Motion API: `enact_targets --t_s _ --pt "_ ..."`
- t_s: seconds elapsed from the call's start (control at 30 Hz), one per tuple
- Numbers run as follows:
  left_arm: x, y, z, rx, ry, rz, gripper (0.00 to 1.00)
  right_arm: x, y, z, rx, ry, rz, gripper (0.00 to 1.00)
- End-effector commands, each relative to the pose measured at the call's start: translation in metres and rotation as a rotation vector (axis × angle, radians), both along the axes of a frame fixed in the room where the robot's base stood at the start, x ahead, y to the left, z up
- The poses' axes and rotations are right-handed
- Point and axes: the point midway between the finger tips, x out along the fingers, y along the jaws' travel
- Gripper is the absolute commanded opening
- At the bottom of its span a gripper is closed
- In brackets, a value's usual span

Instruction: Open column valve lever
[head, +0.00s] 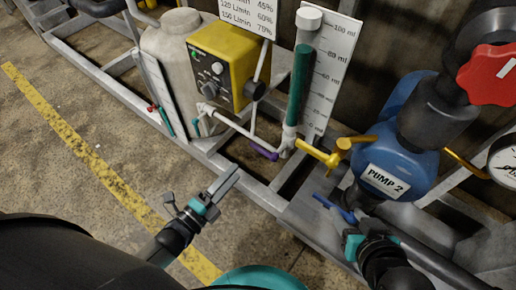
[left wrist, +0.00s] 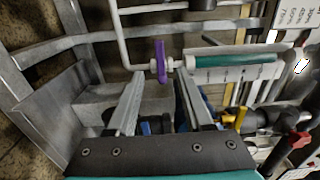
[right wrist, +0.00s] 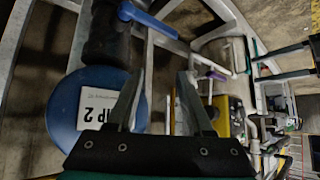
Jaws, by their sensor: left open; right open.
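The clear column (head: 302,80) holds green liquid and stands upright before a scale board. At its foot is a purple valve lever (head: 264,152) on the white pipe, and a yellow valve lever (head: 318,153) is to the right. My left gripper (head: 228,180) is open and empty, left of and nearer than the purple lever. In the left wrist view the purple lever (left wrist: 160,62) appears between and beyond the open fingertips (left wrist: 158,76), apparently untouched. My right gripper (head: 371,240) is open near a blue lever (head: 335,209); its fingers are mostly hidden in the head view.
The blue PUMP 2 (head: 398,170) and a red knob (head: 489,75) are at the right. A yellow control box (head: 228,65) and whitish tank (head: 172,42) stand left of the column. A grey metal frame (head: 225,167) runs along the front. Floor at the left is clear.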

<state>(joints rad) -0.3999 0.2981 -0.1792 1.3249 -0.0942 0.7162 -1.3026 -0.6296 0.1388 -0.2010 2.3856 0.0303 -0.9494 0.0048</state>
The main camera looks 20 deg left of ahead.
Motion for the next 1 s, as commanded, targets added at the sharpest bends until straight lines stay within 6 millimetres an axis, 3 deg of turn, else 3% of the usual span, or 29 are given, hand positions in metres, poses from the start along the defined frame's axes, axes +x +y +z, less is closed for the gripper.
enact_targets --t_s 0.5,1.0 --pt "0.052 -0.019 -0.001 -0.002 -0.002 0.000 0.51 0.014 0.034 0.005 0.140 -0.258 0.030 0.51" --pt "0.091 -0.033 -0.001 -0.003 -0.001 0.000 0.51 0.012 0.056 0.021 0.286 -0.499 0.030 0.51"
